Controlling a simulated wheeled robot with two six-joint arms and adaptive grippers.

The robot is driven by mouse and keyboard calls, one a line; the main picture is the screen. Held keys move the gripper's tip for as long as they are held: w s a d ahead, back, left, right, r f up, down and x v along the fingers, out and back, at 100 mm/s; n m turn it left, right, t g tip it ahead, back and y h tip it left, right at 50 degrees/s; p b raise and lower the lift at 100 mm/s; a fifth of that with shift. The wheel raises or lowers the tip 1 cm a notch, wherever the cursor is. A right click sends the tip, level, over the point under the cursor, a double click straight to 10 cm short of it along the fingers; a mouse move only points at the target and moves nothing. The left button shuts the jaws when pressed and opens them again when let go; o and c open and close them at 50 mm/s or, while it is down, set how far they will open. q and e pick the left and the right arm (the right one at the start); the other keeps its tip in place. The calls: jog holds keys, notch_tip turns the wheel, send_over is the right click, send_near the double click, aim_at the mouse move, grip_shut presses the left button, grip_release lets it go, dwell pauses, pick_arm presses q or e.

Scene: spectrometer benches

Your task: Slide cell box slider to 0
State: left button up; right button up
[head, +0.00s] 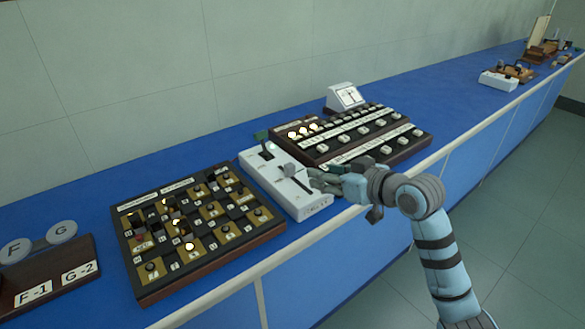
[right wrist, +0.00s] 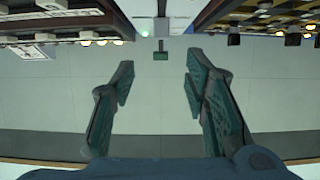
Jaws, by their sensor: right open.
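The white cell box (head: 299,192) stands on the blue bench between two dark panels. A green tab (head: 262,136) stands at the box's back end and also shows in the right wrist view (right wrist: 160,56). My right gripper (head: 318,180) is open and empty beside the box's right side, close to the grey knob; I cannot tell whether they touch. In the right wrist view the two fingers (right wrist: 158,75) are spread apart. My left gripper is not in view. The slider's scale is too small to read.
A dark panel with yellow squares and lit bulbs (head: 200,230) lies left of the box. A dark switch panel (head: 360,135) lies close on its right, with a white meter (head: 345,97) behind. A wooden stand (head: 45,278) is at far left.

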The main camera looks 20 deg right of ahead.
aim_at(292, 167)
jog(key=b+x, duration=0.3)
jog(key=x, duration=0.9)
jog(key=shift+w+a+f, duration=0.1)
jog(key=shift+a+f, duration=0.1)
jog(key=shift+f, duration=0.1)
jog(key=shift+w+a+f, duration=0.15)
jog(key=shift+w+a, duration=0.05)
jog(key=shift+w, duration=0.35)
grip_shut()
